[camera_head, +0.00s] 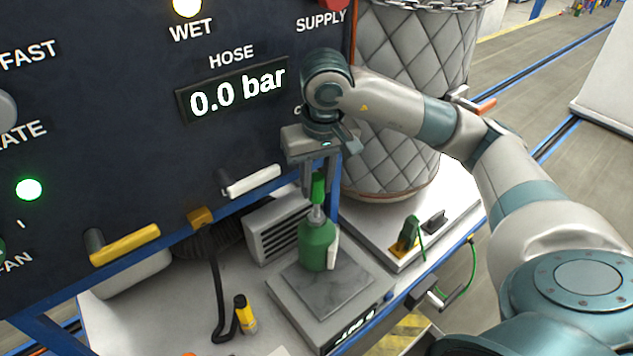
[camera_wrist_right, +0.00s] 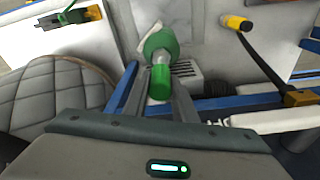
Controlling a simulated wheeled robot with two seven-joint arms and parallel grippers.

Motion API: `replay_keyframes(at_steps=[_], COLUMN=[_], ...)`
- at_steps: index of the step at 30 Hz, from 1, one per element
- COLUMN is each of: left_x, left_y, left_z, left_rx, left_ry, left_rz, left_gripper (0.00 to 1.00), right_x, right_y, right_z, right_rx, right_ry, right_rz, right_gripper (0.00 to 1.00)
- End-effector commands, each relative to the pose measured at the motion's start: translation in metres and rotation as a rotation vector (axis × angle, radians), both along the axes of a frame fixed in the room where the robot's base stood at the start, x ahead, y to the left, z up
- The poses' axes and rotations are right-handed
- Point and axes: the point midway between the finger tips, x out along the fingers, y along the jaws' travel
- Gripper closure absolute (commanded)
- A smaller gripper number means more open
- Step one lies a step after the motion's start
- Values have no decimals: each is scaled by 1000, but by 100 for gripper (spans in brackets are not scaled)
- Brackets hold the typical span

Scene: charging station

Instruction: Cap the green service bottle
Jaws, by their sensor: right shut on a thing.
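The green service bottle (camera_head: 317,243) stands upright on the grey plate of a scale (camera_head: 328,283) in the head view. It has a pale label on its side and a grey neck. A green cap (camera_head: 318,187) is at the top of the neck, between the fingers of my right gripper (camera_head: 315,178), which is shut on it. In the right wrist view the cap (camera_wrist_right: 160,82) lies in line with the bottle (camera_wrist_right: 160,42), between the two fingers. I cannot tell whether the cap is seated on the neck. My left gripper does not show.
A dark panel (camera_head: 130,90) with a "0.0 bar" display (camera_head: 235,92) stands behind at left. A white handle (camera_head: 252,181) and a yellow handle (camera_head: 125,245) stick out from it. A quilted tank (camera_head: 400,110) stands behind my right arm. A black hose with a yellow end (camera_head: 245,314) lies left of the scale.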

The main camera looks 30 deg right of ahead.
Motion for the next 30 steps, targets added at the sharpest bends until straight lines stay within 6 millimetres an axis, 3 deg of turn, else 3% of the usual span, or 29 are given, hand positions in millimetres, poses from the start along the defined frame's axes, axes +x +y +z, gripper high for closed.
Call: replay_keyframes(at_steps=[30], left_x=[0], left_y=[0], left_z=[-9], left_rx=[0], left_ry=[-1], left_rz=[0], left_gripper=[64], right_x=[0], right_y=[0], right_z=[0], right_rx=[1], right_ry=[0], right_rz=[-10], right_gripper=[97])
